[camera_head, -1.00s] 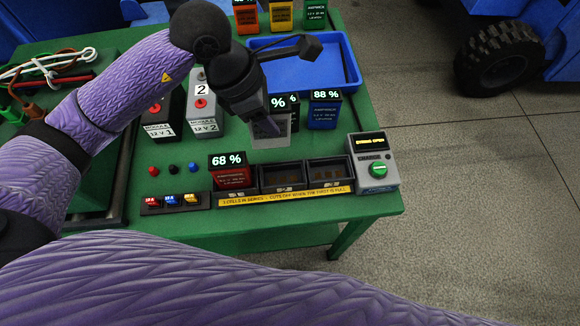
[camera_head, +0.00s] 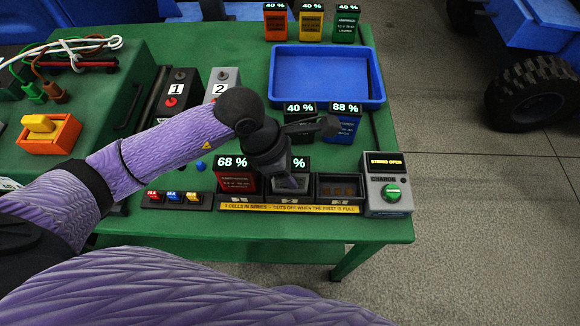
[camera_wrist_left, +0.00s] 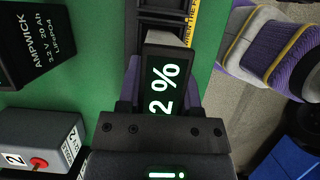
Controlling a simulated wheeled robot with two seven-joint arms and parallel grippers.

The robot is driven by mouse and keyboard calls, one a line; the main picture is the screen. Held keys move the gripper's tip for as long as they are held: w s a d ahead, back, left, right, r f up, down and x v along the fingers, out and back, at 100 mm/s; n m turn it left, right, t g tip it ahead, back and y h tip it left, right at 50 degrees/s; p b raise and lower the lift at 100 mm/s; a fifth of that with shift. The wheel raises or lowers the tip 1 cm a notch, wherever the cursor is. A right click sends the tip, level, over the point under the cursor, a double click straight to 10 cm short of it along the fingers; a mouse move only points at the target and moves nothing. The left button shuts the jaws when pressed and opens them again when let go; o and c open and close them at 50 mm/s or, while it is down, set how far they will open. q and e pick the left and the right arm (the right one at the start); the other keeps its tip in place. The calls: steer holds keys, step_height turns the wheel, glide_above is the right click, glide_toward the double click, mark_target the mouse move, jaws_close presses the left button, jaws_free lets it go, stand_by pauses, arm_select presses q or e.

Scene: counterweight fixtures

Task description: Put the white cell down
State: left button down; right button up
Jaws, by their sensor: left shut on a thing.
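My left gripper (camera_head: 284,172) is shut on the white cell (camera_head: 291,184) at the middle bay of the three-bay rack (camera_head: 290,208). The gripper hides much of the cell. I cannot tell whether it rests on the bay floor or is held above it. In the left wrist view, the cell's dark top display (camera_wrist_left: 163,85) reads "2 %" between the fingers, with any further digits hidden. A red cell (camera_head: 234,180) marked 68 % stands in the left bay. The right bay (camera_head: 339,187) is empty. My right gripper is not in view.
The charger box (camera_head: 387,185), reading STRING OPEN, adjoins the rack's right end. A black cell (camera_head: 299,108) marked 40 % and a blue cell (camera_head: 344,122) marked 88 % stand behind. A blue tray (camera_head: 325,99) lies beyond them. Modules 1 (camera_head: 178,90) and 2 (camera_head: 222,82) stand left.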

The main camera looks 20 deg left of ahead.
arm_select(q)
steer(key=shift+f, duration=0.2)
steer(key=shift+c, duration=1.4)
jaws_free()
steer(key=shift+r, duration=0.1)
steer(key=shift+r, duration=0.35)
steer(key=p+v, duration=0.3)
steer(key=v, duration=0.8)
steer(key=shift+a+r, duration=0.25)
